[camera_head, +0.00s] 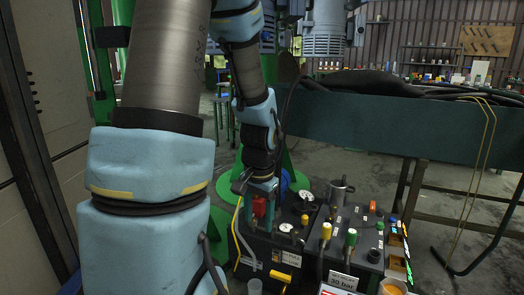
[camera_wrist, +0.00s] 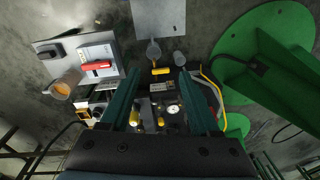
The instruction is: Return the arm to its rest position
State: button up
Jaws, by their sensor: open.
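My arm runs down from the top of the head view. My gripper (camera_head: 262,188) is over the left part of a dark equipment unit (camera_head: 318,262); a red part (camera_head: 259,207) shows by its fingers. In the wrist view, the two dark teal fingers of my gripper (camera_wrist: 158,73) are spread apart, with nothing held between them. The dark unit, its gauge (camera_wrist: 172,110) and its yellow-topped valve (camera_wrist: 135,118) show beyond and between the fingers. Whether the gripper touches the unit, I cannot tell.
A yellow-topped knob (camera_head: 326,231), a green-topped knob (camera_head: 351,237) and a metal cylinder (camera_head: 340,190) stand on the unit. A green base (camera_wrist: 245,60) and a grey box with a red handle (camera_wrist: 97,66) flank it. A dark bench (camera_head: 385,128) stands behind.

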jog(key=s+a+r+n, duration=0.4)
jog(key=s+a+n, duration=0.1)
jog(key=a+n, duration=0.1)
notch_tip(320, 180, up, 21)
jog(key=p, duration=2)
jog(key=shift+w+f+t+p, duration=0.2)
jog(key=shift+t+p, duration=0.1)
jog(key=shift+p, duration=0.1)
